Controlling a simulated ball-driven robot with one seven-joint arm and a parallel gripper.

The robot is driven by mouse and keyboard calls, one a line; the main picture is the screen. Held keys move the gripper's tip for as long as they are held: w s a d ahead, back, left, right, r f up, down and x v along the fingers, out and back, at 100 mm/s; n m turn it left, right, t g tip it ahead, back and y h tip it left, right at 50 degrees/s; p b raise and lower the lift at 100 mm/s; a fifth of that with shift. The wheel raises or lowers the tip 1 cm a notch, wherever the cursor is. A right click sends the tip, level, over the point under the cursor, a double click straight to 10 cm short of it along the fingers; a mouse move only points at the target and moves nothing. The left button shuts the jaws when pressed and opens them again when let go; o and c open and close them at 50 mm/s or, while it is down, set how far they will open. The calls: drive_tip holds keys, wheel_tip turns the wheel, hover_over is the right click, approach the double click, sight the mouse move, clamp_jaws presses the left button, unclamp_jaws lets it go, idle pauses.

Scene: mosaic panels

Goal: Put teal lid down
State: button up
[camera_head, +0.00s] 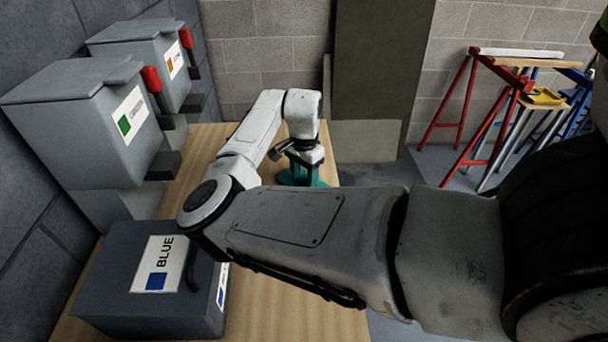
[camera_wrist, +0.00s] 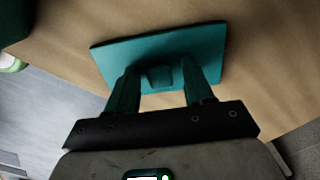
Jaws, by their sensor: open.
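The teal lid (camera_wrist: 158,55) lies flat on the wooden table in the wrist view, with a small raised knob (camera_wrist: 160,76) near its front edge. My gripper (camera_wrist: 160,85) is open, with its two teal fingers on either side of the knob and apart from it. In the head view my gripper (camera_head: 303,176) is at the far right part of the table, partly hidden by my arm. The lid is hard to tell from the teal fingers there.
A dark box marked BLUE (camera_head: 110,300) stands at the table's near left. Two grey bins with red handles (camera_head: 80,115) (camera_head: 150,50) stand along the left wall. Red and blue trestles (camera_head: 480,110) stand on the floor at right. The table's edge (camera_wrist: 75,90) is close by.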

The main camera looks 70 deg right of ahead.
sight(304, 176)
wheel_tip(304, 176, up, 12)
drive_tip(key=b, duration=0.1)
idle(0.4)
idle(0.6)
